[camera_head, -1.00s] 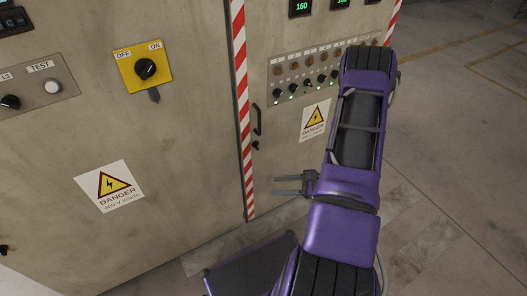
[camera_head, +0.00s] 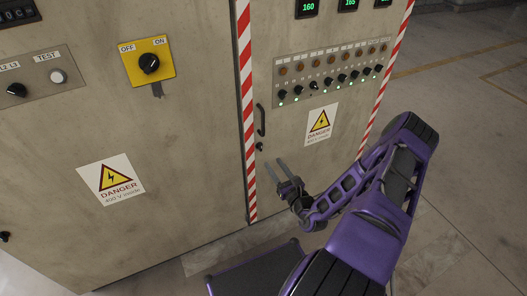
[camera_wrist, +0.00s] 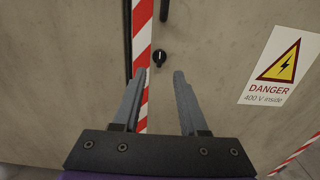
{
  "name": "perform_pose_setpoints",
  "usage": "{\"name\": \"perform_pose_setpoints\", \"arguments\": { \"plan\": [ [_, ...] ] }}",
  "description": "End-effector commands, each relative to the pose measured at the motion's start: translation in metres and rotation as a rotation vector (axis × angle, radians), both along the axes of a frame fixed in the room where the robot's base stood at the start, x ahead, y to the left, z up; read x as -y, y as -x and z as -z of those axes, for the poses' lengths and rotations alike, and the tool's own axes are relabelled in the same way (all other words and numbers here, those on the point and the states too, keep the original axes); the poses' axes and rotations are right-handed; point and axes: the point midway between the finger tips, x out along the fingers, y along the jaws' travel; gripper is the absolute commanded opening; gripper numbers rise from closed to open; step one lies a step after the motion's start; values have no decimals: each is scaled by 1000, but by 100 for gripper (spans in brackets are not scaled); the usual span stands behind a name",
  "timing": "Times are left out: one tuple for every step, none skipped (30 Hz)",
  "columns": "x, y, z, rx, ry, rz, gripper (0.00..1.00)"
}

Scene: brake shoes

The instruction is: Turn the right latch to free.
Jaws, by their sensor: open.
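The right latch (camera_head: 260,146) is a small black knob low on the right cabinet door, just below the black door handle (camera_head: 261,120). In the wrist view the latch (camera_wrist: 160,58) sits just beyond the fingertips, roughly centred between them, with a pale mark that looks about upright. My gripper (camera_head: 275,162) is open and empty, slightly below and right of the latch in the head view. In the wrist view the two grey fingers of my gripper (camera_wrist: 159,73) point toward the door and do not appear to touch the latch.
Red-white striped tape (camera_wrist: 142,45) runs beside the latch on its left. A danger sign (camera_wrist: 276,67) is to the right. A row of small knobs (camera_head: 330,82) is higher on the door. Another black knob (camera_head: 4,236) is at the far left. Floor is open at right.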

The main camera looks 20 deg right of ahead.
Motion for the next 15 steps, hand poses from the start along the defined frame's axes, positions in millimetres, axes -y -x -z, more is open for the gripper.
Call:
{"name": "perform_pose_setpoints", "arguments": {
  "plan": [
    [-1, -12, 1, 2, 2, -3, 42],
    [-1, -19, 1, 2, 2, -3, 42],
    [-2, -28, 1, 3, 1, -3, 42],
    [-2, -34, 1, 2, 1, -4, 42],
    [-2, -40, 1, 3, 1, -2, 42],
    [-2, -48, 1, 2, 2, -2, 42],
    [-2, -54, 1, 2, 2, -3, 42],
    [-3, -59, 1, 2, 2, -3, 42],
    [-3, -65, 0, 2, 1, -2, 42],
    [-3, -70, 1, 1, 1, -2, 42],
    [-3, -73, 1, 1, 1, -2, 42],
    [-3, -78, 1, 1, 1, -3, 42],
    [-3, -81, 1, 1, 1, -3, 42],
    [-3, -83, 1, 0, 1, -2, 42],
    [-3, -86, 0, 0, 0, -2, 42]
  ]
}}
